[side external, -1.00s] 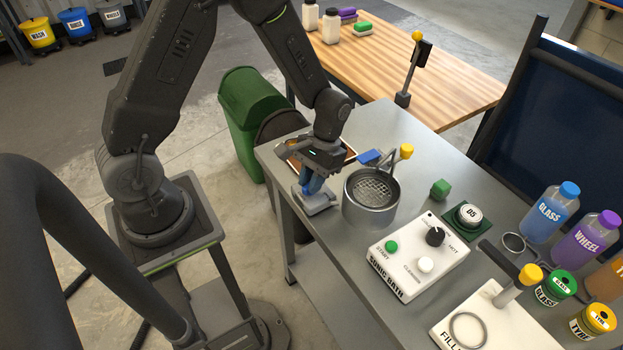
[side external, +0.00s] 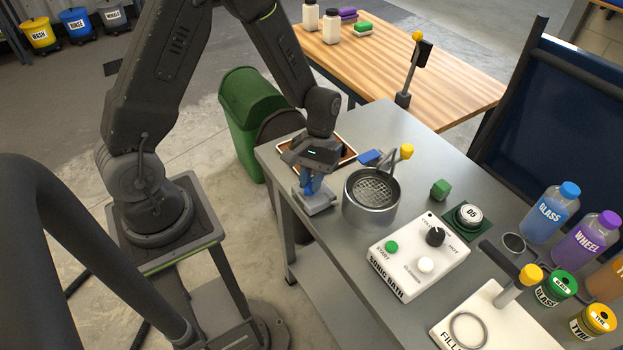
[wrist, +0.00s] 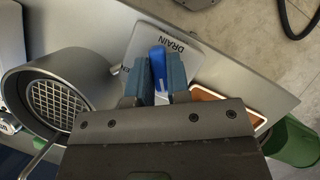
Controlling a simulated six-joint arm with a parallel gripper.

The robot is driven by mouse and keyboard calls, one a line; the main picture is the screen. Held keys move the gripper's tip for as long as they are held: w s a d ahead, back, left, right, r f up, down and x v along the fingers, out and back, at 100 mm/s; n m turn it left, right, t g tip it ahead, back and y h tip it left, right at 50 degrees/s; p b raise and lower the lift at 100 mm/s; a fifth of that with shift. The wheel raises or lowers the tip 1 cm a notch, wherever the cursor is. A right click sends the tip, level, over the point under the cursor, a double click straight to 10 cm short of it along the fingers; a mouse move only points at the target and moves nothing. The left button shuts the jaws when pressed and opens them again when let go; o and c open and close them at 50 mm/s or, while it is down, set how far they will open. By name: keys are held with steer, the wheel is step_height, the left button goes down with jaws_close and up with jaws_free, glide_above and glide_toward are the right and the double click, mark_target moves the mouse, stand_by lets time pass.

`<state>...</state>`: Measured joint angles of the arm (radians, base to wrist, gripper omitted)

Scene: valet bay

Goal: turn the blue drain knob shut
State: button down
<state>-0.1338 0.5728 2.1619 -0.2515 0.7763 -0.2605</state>
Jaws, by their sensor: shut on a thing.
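The blue drain knob (wrist: 158,62) shows between my fingers in the wrist view, over a grey plate (wrist: 190,47) lettered DRAIN. Part of a second word on the plate is hidden by my finger. My gripper (wrist: 159,73) is shut on the knob, with one blue-grey finger on each side of it. In the side view my gripper (side external: 310,186) points down over the plate (side external: 319,205) at the near left corner of the steel bench. The knob is mostly hidden by my fingers there.
A round metal pot with a mesh basket (side external: 371,195) stands close right of my gripper. A tray with an orange-brown rim (side external: 343,149) lies behind it. The white sonic bath panel (side external: 417,258) is farther right. A green bin (side external: 247,110) stands beyond the bench's left end.

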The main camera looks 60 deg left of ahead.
steer(key=shift+n+t+h, duration=0.3)
steer(key=shift+n, duration=0.7)
steer(key=c, duration=1.1)
jaws_free()
steer(key=v, duration=1.4)
steer(key=shift+s, duration=0.1)
